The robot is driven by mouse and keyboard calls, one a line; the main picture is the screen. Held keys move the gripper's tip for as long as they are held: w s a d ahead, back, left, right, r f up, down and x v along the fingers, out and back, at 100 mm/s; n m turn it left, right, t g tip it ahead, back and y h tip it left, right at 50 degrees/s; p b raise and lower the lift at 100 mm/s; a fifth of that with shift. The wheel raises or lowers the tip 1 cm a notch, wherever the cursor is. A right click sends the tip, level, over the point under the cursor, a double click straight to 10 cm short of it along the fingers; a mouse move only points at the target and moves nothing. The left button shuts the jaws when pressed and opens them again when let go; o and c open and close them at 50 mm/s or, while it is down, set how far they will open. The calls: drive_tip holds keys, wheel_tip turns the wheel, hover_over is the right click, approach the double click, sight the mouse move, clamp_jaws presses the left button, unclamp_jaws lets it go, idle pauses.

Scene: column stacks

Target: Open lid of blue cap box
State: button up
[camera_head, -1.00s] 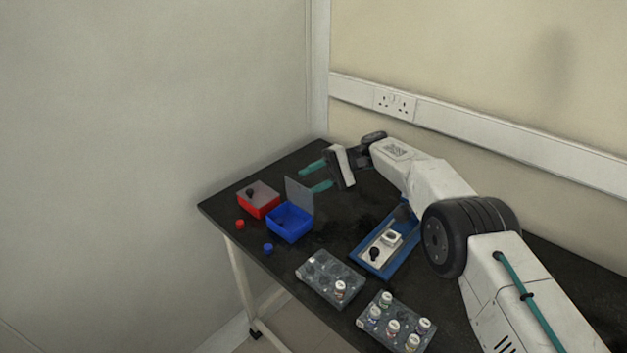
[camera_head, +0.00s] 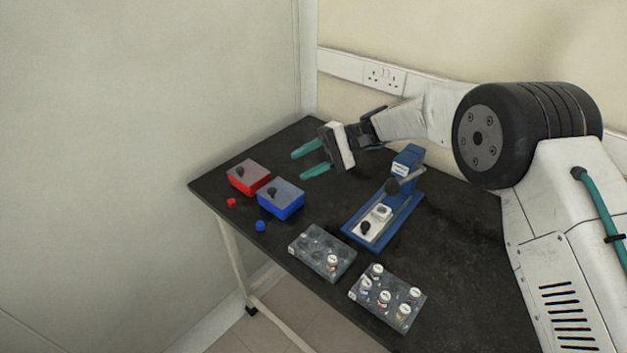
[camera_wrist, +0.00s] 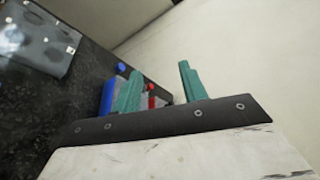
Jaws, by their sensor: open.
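The blue cap box (camera_head: 281,204) stands on the black table, and its grey lid (camera_head: 281,191) with a dark knob lies shut over it. My gripper (camera_head: 305,160) is open and empty, with its teal fingers behind the blue box and to its right, apart from it. In the wrist view my gripper (camera_wrist: 158,85) shows its two fingers spread, and the blue box (camera_wrist: 107,97) is partly hidden behind the left finger. A loose blue cap (camera_head: 260,226) lies in front of the box.
A red box (camera_head: 248,183) with a lid stands just left of the blue box, with a red cap (camera_head: 231,202) in front. A blue capping device (camera_head: 350,229) and two vial racks (camera_head: 304,241), (camera_head: 367,294) stand to the right. The wall rises behind the table.

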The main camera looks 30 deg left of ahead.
drive_tip(key=s+d, duration=0.5)
drive_tip(key=shift+s+r, duration=0.35)
drive_tip(key=d+r+m+t+h, duration=0.1)
drive_tip(key=d+r+t, duration=0.1)
drive_tip(key=d+r, duration=0.5)
drive_tip(key=d+r+m+t, duration=0.1)
drive_tip(key=d+r+t, duration=0.2)
drive_tip(key=d, duration=0.8)
drive_tip(key=d+r+m+t+h, duration=0.1)
drive_tip(key=d+r+t, duration=0.1)
drive_tip(key=d+r, duration=0.5)
drive_tip(key=s+d+f+m+t+h, duration=0.1)
drive_tip(key=s+d, duration=0.4)
drive_tip(key=d, duration=0.5)
drive_tip(key=s+d+f+m+t+h, duration=0.1)
drive_tip(key=s+d+m+t+h, duration=0.1)
drive_tip(key=s+d, duration=0.4)
drive_tip(key=s+d+f+m+t+h, duration=0.1)
drive_tip(key=s+d+t, duration=0.4)
drive_tip(key=d, duration=0.9)
drive_tip(key=shift+s+f+m+h, duration=0.2)
drive_tip(key=shift+s+m+h, duration=0.25)
drive_tip(key=shift+h, duration=0.45)
drive_tip(key=shift+w, duration=0.1)
